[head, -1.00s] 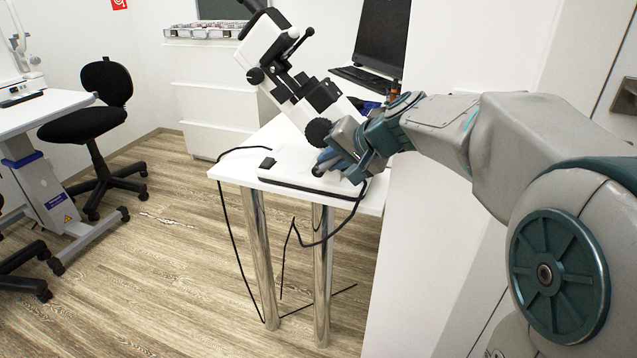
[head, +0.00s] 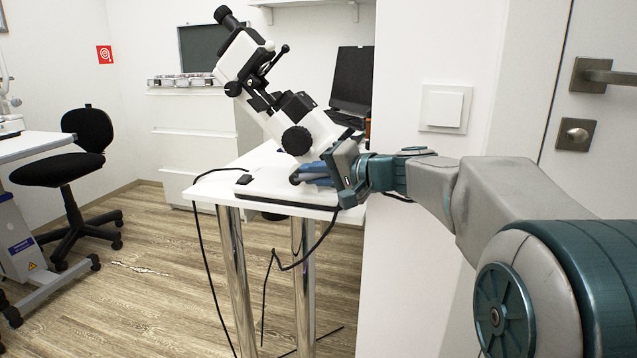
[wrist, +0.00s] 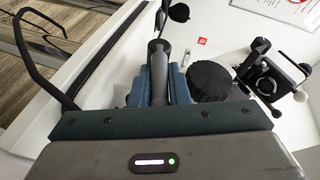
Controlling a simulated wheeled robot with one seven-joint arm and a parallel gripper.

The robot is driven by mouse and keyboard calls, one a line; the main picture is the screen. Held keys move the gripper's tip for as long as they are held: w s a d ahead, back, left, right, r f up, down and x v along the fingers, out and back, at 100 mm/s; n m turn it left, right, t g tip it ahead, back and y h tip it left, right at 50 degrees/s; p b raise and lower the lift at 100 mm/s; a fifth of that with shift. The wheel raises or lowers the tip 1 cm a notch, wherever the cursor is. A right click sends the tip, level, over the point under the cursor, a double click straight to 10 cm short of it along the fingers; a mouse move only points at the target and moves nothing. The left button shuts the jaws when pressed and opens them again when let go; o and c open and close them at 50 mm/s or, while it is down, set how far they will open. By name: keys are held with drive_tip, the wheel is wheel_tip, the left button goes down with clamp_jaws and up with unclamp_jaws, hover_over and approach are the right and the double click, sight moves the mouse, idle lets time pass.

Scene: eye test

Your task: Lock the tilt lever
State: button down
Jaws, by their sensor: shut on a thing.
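A white and black microscope-like instrument (head: 262,92) stands tilted on the white table, its eyepiece end up and to the left. My gripper (head: 308,174) is low at the right of its base (head: 262,188), below the round black knob (head: 296,140). In the wrist view my gripper's blue fingers (wrist: 160,88) are shut on a dark upright lever (wrist: 158,68). I cannot tell which way the lever is set. A separate ball-ended lever (head: 277,58) sticks out near the instrument's top.
The white table (head: 205,190) has shiny legs and a black cable (head: 197,250) hanging off its edge. A laptop (head: 352,78) stands behind. A white wall with a switch (head: 444,107) is close by my arm. A black chair (head: 78,160) stands left on open floor.

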drive_tip(key=shift+s+a+f+y, duration=0.1)
drive_tip(key=shift+a+y, duration=0.2)
drive_tip(key=shift+y, duration=0.1)
drive_tip(key=c, duration=1.7)
unclamp_jaws()
drive_tip(key=o, duration=0.3)
drive_tip(key=shift+a+f, duration=0.1)
drive_tip(key=shift+a, duration=0.1)
drive_tip(key=shift+d, duration=0.55)
drive_tip(key=p+v, duration=0.3)
drive_tip(key=v, duration=1)
drive_tip(key=shift+s+a, duration=0.15)
drive_tip(key=shift+s, duration=0.1)
drive_tip(key=shift+p, duration=0.3)
